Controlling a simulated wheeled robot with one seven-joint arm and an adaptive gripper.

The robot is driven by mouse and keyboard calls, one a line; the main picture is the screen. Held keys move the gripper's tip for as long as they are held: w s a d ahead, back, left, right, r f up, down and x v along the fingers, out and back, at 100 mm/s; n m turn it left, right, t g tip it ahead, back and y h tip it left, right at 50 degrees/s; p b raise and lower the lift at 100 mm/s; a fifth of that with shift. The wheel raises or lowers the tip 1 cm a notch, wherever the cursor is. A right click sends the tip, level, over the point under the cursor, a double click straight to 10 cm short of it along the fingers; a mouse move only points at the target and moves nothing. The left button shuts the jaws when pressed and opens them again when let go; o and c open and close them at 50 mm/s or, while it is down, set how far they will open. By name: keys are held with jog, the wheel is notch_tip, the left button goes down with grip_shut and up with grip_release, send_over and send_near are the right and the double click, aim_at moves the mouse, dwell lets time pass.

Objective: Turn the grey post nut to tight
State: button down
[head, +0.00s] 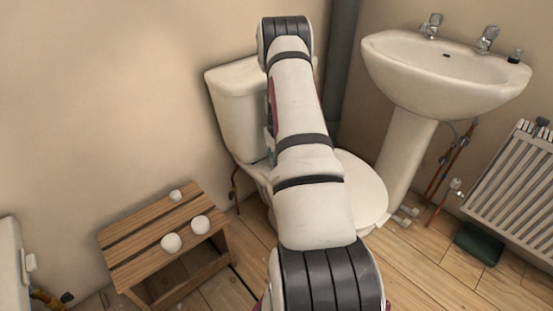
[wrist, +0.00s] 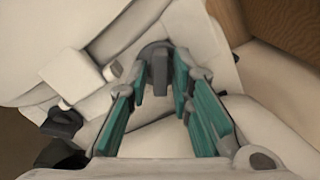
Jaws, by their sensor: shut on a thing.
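The grey post nut (wrist: 155,50) is a dark grey rounded piece at the upper middle of the wrist view, against a white surface. My gripper (wrist: 159,77), with teal fingers, is shut on it, one fingertip on each side. The fingers and the small dark tips partly cover the nut, so its full shape and how far it is turned cannot be told. In the head view my own arm reaches over the toilet (head: 235,110) and hides the nut and nearly all of the gripper.
A basin (head: 440,75) on a pedestal stands right of the toilet, with a radiator (head: 515,185) farther right. A wooden stool (head: 140,240) bearing white round pieces stands at left. Dark knobs (wrist: 62,123) show left of the fingers in the wrist view.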

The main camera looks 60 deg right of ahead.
jog(key=shift+m, duration=1.2)
jog(key=c, duration=1.4)
grip_release()
jog(key=shift+o, duration=0.2)
notch_tip(320, 180, up, 12)
